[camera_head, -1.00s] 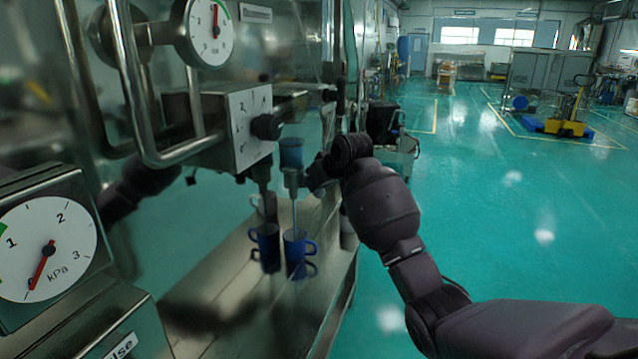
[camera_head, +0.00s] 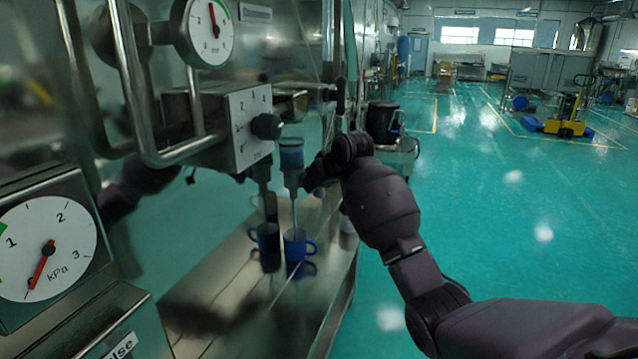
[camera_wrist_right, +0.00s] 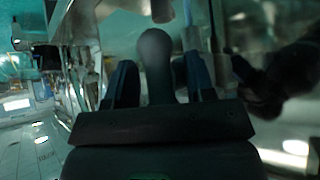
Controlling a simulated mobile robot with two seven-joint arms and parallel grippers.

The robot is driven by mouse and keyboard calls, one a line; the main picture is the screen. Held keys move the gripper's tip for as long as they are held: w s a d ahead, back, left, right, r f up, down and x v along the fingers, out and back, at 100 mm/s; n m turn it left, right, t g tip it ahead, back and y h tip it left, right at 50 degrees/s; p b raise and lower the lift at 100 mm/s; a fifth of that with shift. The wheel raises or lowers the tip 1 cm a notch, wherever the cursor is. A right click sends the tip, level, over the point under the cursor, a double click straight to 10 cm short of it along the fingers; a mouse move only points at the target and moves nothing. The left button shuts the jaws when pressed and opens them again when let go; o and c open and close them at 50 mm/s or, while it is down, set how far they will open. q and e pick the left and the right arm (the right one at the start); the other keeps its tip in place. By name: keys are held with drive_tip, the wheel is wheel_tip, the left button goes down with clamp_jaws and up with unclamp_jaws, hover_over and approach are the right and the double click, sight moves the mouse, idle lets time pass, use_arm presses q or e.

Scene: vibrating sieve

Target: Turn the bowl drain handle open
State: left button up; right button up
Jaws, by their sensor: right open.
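The drain fitting (camera_head: 291,158) is a grey upright piece with a blue band, hanging below the steel machine housing, with a thin vertical line below it reaching a blue mug (camera_head: 296,246). My right gripper (camera_head: 312,178) is beside the fitting, on its right, and looks small and dark. In the right wrist view a grey round-ended knob (camera_wrist_right: 155,62), seemingly the drain handle, stands between the two fingers of my right gripper (camera_wrist_right: 160,84). The fingers are apart, with a visible gap on either side of the knob. My left gripper is not in view.
A second mug shape (camera_head: 266,246) shows in the shiny steel, seemingly a reflection. A black selector knob (camera_head: 266,127), a bent metal tube handle (camera_head: 150,150) and a kPa gauge (camera_head: 45,248) are to the left. Open green floor (camera_head: 480,220) lies to the right.

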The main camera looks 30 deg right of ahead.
drive_tip(key=b+v, duration=0.1)
drive_tip(key=v, duration=0.9)
drive_tip(key=shift+s+r, duration=0.25)
drive_tip(key=shift+r, duration=0.05)
drive_tip(key=s+a+f+g+h, duration=0.1)
drive_tip(key=s+f, duration=0.4)
drive_tip(key=f, duration=0.3)
drive_tip(key=s+a+f+g, duration=0.1)
drive_tip(key=s+a+f, duration=0.1)
drive_tip(key=s+f, duration=0.5)
drive_tip(key=s+a+f+g+h, duration=0.1)
drive_tip(key=s+f, duration=0.3)
drive_tip(key=f, duration=0.6)
drive_tip(key=s+a+f+g, duration=0.1)
drive_tip(key=s+a+f, duration=0.15)
drive_tip(key=s, duration=0.55)
drive_tip(key=s+a+f+m, duration=0.1)
drive_tip(key=s+f, duration=0.2)
drive_tip(key=s, duration=0.6)
drive_tip(key=s+a+f+g, duration=0.1)
drive_tip(key=s+a+f, duration=0.15)
drive_tip(key=s, duration=0.55)
drive_tip(key=w+f+t+b, duration=0.2)
drive_tip(key=w+f+t, duration=0.5)
drive_tip(key=f, duration=0.5)
drive_tip(key=shift+d+f+t, duration=0.3)
drive_tip(key=shift+d+t, duration=0.1)
drive_tip(key=shift+d, duration=0.1)
